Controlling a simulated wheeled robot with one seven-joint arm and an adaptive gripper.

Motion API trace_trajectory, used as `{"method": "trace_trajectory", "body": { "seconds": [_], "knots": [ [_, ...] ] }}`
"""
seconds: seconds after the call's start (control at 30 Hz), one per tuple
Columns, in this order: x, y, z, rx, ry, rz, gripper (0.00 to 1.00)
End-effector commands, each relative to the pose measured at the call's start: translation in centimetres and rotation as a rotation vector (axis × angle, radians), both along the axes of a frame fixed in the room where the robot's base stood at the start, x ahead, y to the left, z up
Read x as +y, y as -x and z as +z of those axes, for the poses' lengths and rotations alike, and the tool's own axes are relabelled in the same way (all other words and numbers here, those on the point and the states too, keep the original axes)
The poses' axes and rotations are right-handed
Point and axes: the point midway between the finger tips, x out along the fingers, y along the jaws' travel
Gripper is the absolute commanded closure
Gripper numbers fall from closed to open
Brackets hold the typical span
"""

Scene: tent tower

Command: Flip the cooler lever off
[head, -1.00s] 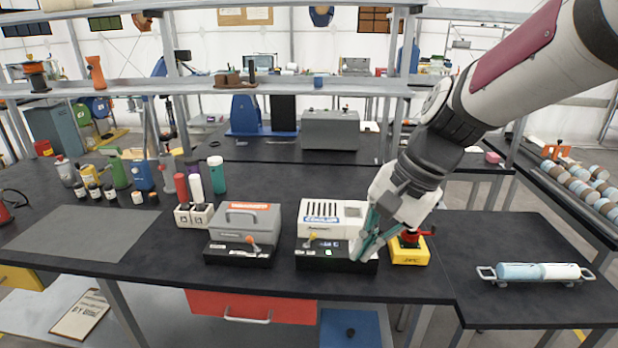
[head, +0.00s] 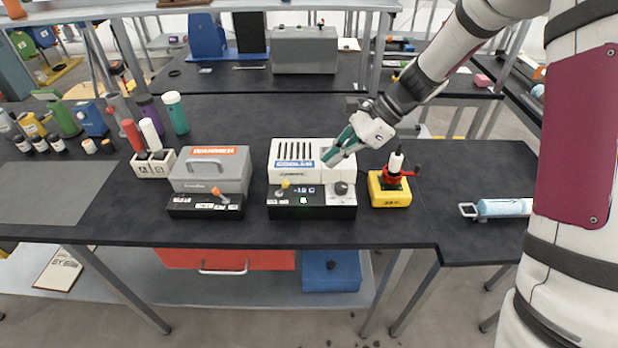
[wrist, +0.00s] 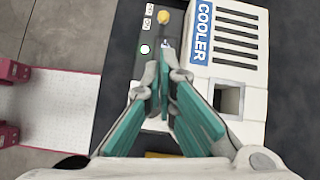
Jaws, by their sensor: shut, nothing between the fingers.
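The cooler (head: 290,152) is a white box with vent slots and a black front panel. Its yellow-tipped lever (head: 285,184) is on the panel's left side and tilts up to the right. A display reading about -18 C and a lit green indicator (head: 304,200) sit beside it, with a dark knob at the right. My gripper (head: 327,161) has teal fingers held together, empty, above the cooler's right part. In the wrist view the fingers (wrist: 164,76) point toward the panel, apart from the lever (wrist: 164,17), and cover part of the panel, including the knob.
A grey heater-like box (head: 209,170) with an orange lever stands left of the cooler. A yellow base (head: 389,190) with a red clamp and white-topped tube stands close on the right. Bottles and a vial rack (head: 153,163) are farther left. The bench front edge is just before the cooler.

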Motion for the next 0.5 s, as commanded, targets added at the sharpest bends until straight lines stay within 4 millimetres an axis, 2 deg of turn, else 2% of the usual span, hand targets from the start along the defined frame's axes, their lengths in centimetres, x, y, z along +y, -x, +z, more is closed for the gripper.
{"method": "trace_trajectory", "body": {
  "seconds": [0.27,0.5],
  "knots": [
    [0.2,0.0,-0.1,-0.001,0.000,0.002,1.00],
    [2.1,0.2,-2.4,0.003,0.000,0.005,1.00]
  ]
}}
